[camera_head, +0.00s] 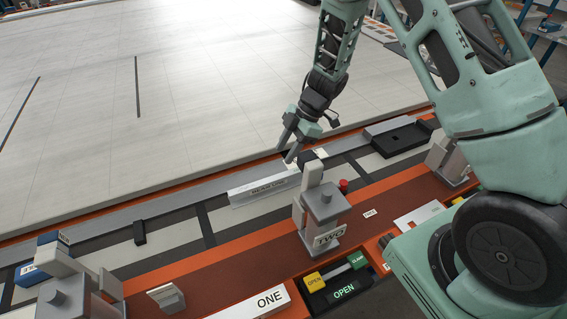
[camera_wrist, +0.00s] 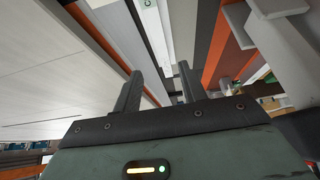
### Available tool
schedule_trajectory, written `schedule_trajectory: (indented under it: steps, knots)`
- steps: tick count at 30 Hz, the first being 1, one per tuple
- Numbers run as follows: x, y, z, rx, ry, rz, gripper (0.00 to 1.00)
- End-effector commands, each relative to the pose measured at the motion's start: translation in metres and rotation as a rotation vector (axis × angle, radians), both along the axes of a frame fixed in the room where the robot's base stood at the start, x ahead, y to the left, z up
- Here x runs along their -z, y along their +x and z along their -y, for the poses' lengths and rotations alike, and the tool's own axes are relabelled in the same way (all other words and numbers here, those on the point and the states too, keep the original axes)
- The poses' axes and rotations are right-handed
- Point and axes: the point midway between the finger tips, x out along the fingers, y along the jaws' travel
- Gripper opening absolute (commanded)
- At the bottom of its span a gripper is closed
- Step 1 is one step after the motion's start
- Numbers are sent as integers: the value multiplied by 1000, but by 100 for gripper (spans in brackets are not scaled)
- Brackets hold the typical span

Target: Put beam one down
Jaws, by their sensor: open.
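Beam one appears to be the light grey bar (camera_head: 262,188) with a small dark-lettered label, too small to read surely. It lies along the grey and white strip at the near edge of the pale panel. My gripper (camera_head: 287,151) points down just beyond the bar's right end, with its two fingers apart. In the wrist view my gripper (camera_wrist: 158,76) is open, and I see nothing held between the fingers. Whether the fingers touch the bar cannot be told.
A grey clamp post marked TWO (camera_head: 322,208) stands close in front of the bar's right end, with a red button (camera_head: 343,185) beside it. A black tray (camera_head: 401,139) lies to the right. A small black block (camera_head: 139,232) stands left.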

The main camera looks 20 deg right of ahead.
Motion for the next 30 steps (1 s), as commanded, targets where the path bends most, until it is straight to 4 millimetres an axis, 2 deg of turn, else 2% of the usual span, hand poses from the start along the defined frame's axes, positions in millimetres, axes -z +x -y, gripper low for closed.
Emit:
schedule_trajectory:
  steps: [2,5,9,11,14,17,20,21,27,30]
  knots:
    - [-10,6,-8,22,4,33,42]
    - [-33,21,-31,103,7,122,42]
    - [-83,37,-68,299,-8,260,42]
    - [-103,33,-80,390,-26,291,42]
    - [-131,14,-95,531,-68,301,42]
    - [-152,-23,-104,653,-124,261,42]
    - [-165,-75,-111,748,-193,180,42]
    - [-168,-99,-113,778,-224,136,42]
    - [-178,-219,-119,851,-360,-99,42]
    - [-180,-261,-120,857,-404,-188,42]
